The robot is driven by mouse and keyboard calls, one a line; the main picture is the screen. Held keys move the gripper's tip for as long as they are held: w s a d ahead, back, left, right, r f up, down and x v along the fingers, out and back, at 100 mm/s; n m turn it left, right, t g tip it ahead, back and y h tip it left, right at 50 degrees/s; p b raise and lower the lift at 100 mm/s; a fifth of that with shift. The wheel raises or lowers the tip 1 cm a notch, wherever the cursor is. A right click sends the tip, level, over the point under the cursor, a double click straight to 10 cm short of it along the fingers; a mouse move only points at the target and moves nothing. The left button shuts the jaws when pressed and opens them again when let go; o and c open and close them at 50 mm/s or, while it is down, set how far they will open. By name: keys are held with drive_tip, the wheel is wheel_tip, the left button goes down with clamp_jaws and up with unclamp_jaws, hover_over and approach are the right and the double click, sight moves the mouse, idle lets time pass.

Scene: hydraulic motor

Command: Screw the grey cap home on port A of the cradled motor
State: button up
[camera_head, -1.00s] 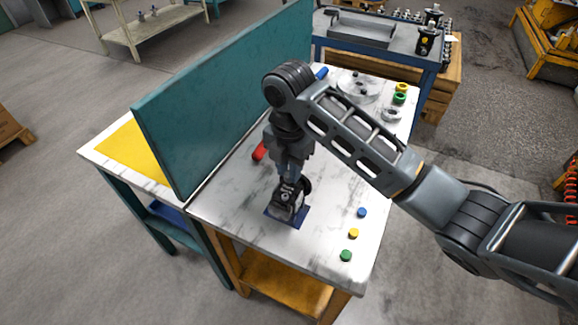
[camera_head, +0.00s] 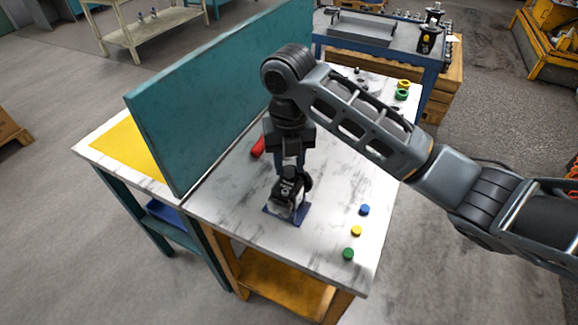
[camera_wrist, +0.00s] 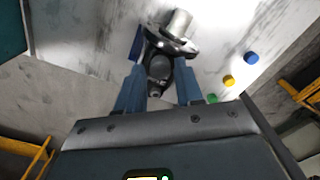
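The motor (camera_head: 287,194), dark with a pale label, sits on a blue base (camera_head: 299,216) on the marble-topped bench. In the wrist view its flange and pale shaft (camera_wrist: 179,23) show. A dark grey round piece (camera_head: 290,172), seemingly the cap, stands on top of the motor; it also shows in the wrist view (camera_wrist: 158,67). I cannot tell how deep it sits or see any thread. My gripper (camera_head: 290,170) points down just above it. Its two blue fingers stand apart on either side of the piece, with gaps visible in the wrist view (camera_wrist: 161,76).
Blue (camera_head: 364,210), yellow (camera_head: 356,231) and green (camera_head: 348,254) caps lie at the bench's right front. A red-handled object (camera_head: 258,147) lies near the teal panel (camera_head: 215,95) behind my gripper. Yellow and green rings (camera_head: 402,90) stand at the far right corner.

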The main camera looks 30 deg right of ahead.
drive_tip(key=shift+n, duration=0.7)
drive_tip(key=shift+c, duration=0.4)
clamp_jaws()
drive_tip(key=shift+r+m+p, duration=0.1)
drive_tip(key=shift+m+p, duration=0.6)
drive_tip(key=shift+m, duration=0.3)
drive_tip(key=m+p, duration=0.2)
drive_tip(key=m, duration=0.1)
drive_tip(key=shift+f+m, duration=0.2)
drive_tip(key=shift+m, duration=0.1)
